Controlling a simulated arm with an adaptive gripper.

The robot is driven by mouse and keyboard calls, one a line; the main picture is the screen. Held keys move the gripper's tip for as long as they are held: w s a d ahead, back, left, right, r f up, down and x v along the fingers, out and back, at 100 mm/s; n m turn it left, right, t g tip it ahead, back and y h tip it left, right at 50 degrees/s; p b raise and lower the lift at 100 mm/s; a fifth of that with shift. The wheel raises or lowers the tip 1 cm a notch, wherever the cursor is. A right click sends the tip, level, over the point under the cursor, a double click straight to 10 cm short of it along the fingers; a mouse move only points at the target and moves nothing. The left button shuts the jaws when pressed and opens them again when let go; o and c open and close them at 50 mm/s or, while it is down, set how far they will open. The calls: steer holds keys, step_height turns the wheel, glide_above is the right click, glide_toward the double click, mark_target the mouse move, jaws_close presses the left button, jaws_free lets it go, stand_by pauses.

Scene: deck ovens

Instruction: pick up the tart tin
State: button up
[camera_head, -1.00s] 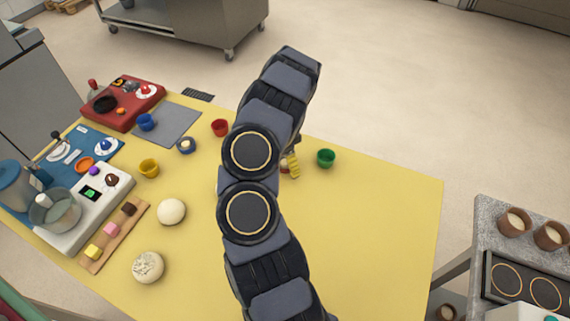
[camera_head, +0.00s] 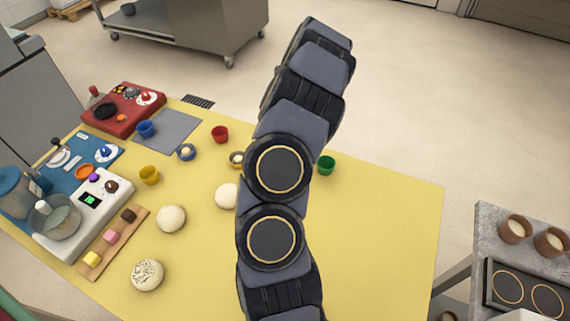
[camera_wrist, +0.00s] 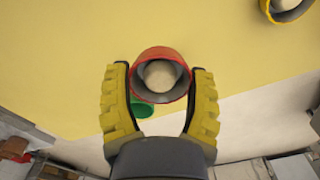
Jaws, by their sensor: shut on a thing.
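In the wrist view my gripper (camera_wrist: 160,70) is shut on a round tart tin (camera_wrist: 158,95) with a red outside and a grey inside. A pale dough ball (camera_wrist: 160,75) sits in the tin. The yellow fingers press on the tin from the left and right, and its open top faces the camera. The table and light floor show beyond it. In the head view my own arm hides the gripper and this tin.
A green cup (camera_head: 325,165) stands right of my arm. A yellow-rimmed tin with dough (camera_head: 236,159), a blue tin with dough (camera_head: 186,152) and a red cup (camera_head: 220,134) stand to the left. The yellow table's (camera_head: 390,230) right side is clear.

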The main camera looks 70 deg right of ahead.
steer(key=s+a+r, duration=0.4)
steer(key=a+r, duration=0.2)
steer(key=a, duration=0.3)
steer(key=shift+s+a, duration=0.3)
steer(key=shift+a, duration=0.1)
steer(key=w+a+n, duration=0.1)
steer(key=w+a, duration=0.1)
steer(key=w, duration=0.1)
steer(key=w+a+n, duration=0.2)
steer(key=w+a, duration=0.1)
steer(key=w+a+n, duration=0.1)
steer(key=w+a, duration=0.2)
steer(key=w, duration=0.1)
steer(key=shift+r+n, duration=0.1)
steer(key=shift+n, duration=0.2)
steer(key=w+a+n, duration=0.3)
steer(key=a+n, duration=0.2)
steer(key=a, duration=0.8)
steer(key=w+a+n, duration=0.3)
steer(key=a+n, duration=0.2)
steer(key=a, duration=0.9)
steer(key=s+a+n, duration=0.6)
steer(key=a, duration=0.6)
steer(key=w+a+f, duration=0.9)
steer(key=shift+w, duration=0.2)
steer(key=shift+w+a+f, duration=0.15)
steer(key=shift+w+f, duration=0.2)
steer(key=shift+f, duration=1.55)
